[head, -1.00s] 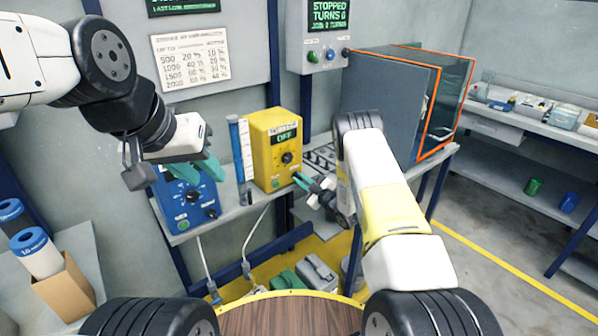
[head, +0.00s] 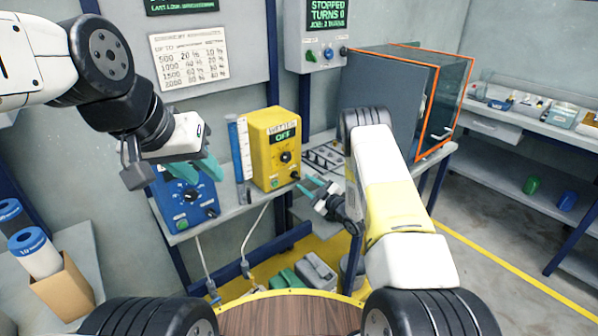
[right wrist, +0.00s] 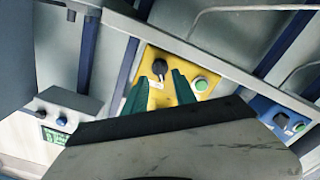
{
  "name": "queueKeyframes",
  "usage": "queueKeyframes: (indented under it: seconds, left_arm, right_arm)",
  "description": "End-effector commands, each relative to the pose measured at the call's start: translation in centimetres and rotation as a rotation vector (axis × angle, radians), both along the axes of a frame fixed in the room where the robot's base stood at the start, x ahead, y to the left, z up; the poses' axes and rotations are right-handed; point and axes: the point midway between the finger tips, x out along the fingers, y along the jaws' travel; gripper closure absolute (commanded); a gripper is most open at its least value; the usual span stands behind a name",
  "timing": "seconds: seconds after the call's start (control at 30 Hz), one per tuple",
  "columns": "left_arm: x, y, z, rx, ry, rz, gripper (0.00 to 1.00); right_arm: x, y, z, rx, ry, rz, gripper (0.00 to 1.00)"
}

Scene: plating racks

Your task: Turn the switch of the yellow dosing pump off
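The yellow dosing pump (head: 272,150) stands on the grey shelf, and its small display reads OFF. It has a black dial on its front, with a small dark switch and a green button lower down. In the right wrist view the pump's yellow face (right wrist: 160,62) shows a black knob (right wrist: 158,67) and a green button (right wrist: 201,84). My right gripper (head: 311,187) is in front of the pump, to its lower right, apart from it. Its teal fingers (right wrist: 164,90) are spread with nothing between them. My left gripper (head: 196,170) hangs in front of the blue unit, its teal fingers partly overlapping.
A grey, orange-edged cabinet (head: 390,95) stands to the right. A wall box (head: 318,40) reads STOPPED. A round wooden top (head: 290,315) is in front.

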Motion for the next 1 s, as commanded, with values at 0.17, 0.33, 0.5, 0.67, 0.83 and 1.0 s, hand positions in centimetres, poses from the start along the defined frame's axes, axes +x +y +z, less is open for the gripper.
queueKeyframes:
  seconds: [0.17,0.33,0.5,0.67,0.83,1.0]
  left_arm:
    - [0.0,0.0,0.0,0.000,0.000,0.000,0.67]
    - [0.0,0.0,0.0,0.000,0.000,0.000,0.67]
    - [0.0,0.0,0.0,0.000,0.000,0.000,0.67]
    - [0.0,0.0,0.0,0.000,0.000,0.000,0.67]
    - [0.0,0.0,0.0,0.000,0.000,0.000,0.67]
    - [0.0,0.0,0.0,0.000,0.000,0.000,0.67]
  right_arm:
    - [-2.2,-1.7,-0.1,-0.001,0.003,-0.002,0.67]
    - [-3.0,-2.2,0.0,0.001,0.001,0.000,0.67]
    - [-3.1,-2.2,0.0,0.000,0.000,0.001,0.67]
    - [-2.8,-2.3,0.4,-0.002,0.002,-0.005,0.67]
    - [-0.5,-3.5,4.1,-0.032,0.042,-0.076,0.67]
    - [1.9,-6.2,11.2,-0.056,0.150,-0.223,0.67]
